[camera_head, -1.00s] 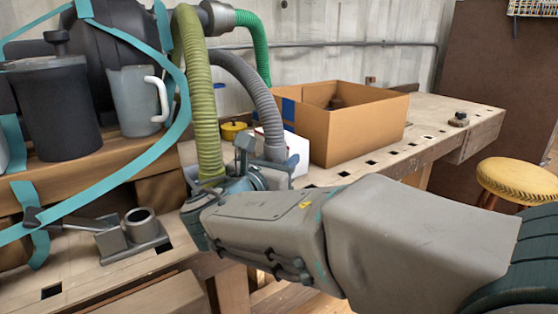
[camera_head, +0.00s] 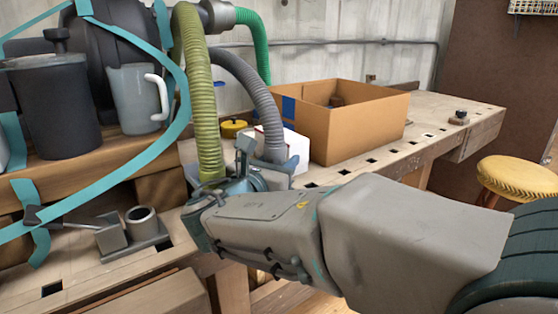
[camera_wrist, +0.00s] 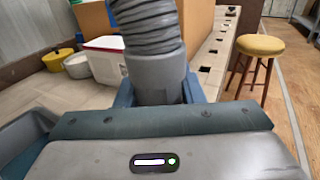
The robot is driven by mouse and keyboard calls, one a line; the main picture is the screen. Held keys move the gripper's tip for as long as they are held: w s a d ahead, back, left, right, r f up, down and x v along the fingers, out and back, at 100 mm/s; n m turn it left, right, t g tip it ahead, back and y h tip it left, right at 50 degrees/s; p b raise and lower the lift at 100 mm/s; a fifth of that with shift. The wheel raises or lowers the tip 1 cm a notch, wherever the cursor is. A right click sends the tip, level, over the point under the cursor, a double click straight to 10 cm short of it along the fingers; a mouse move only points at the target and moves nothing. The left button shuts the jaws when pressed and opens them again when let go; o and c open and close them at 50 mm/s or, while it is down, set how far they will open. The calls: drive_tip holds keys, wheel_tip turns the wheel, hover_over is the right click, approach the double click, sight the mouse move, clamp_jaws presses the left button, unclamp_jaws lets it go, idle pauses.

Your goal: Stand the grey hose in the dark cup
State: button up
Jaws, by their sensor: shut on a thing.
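The hose's lower end is hidden behind my gripper. The dark cup (camera_head: 55,115) stands upright on a wooden ledge at the far left of the head view, well apart from my gripper.
A green hose (camera_head: 203,110) hangs just left of my gripper. A grey mug (camera_head: 130,100) with a white handle stands beside the cup, and teal strapping (camera_head: 130,205) loops before them. A cardboard box (camera_head: 365,132), white box (camera_head: 297,145) and yellow pot (camera_head: 232,130) stand behind.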

drive_tip(key=shift+f, duration=0.25)
drive_tip(key=o, duration=1.2)
wheel_tip(320, 180, up, 5)
drive_tip(key=p, duration=0.3)
drive_tip(key=s+d+r+p, duration=0.1)
drive_tip(key=d+r, duration=0.1)
drive_tip(key=d, duration=0.1)
drive_tip(key=s+d+r+p, duration=0.1)
drive_tip(key=d+r, duration=0.1)
drive_tip(key=d, duration=0.2)
drive_tip(key=s+d+r+p, duration=0.1)
drive_tip(key=d+r, duration=0.1)
drive_tip(key=d, duration=0.2)
drive_tip(key=shift+s+d+p, duration=0.1)
drive_tip(key=shift+s+p, duration=0.1)
drive_tip(key=shift+p, duration=0.2)
